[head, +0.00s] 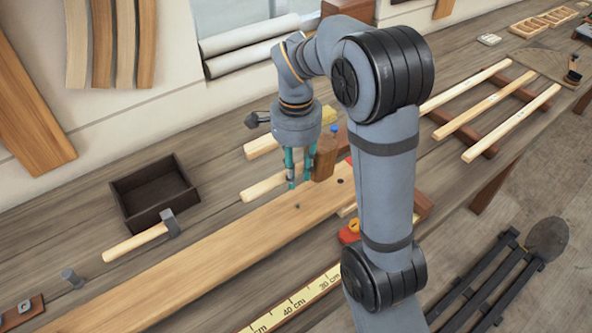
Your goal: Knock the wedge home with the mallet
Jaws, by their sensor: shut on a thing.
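My gripper (298,182), with two teal fingers, is shut around the pale handle of a mallet (262,187). The mallet's brown wooden head (327,155) is to the right of the fingers, close to my arm. The mallet is over or beside the far edge of a long, light plank (220,248); I cannot tell whether it touches the plank or bench. I cannot clearly make out the wedge. A small red piece shows just right of the mallet head, partly hidden by my arm, and I cannot tell what it is.
A dark open box (155,192) and a steel-headed hammer (140,242) lie on the bench at left. A measuring strip (290,303) lies in front of the plank. A red piece with a yellow knob (349,233) is beside my arm. Pale battens (485,110) lie at right.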

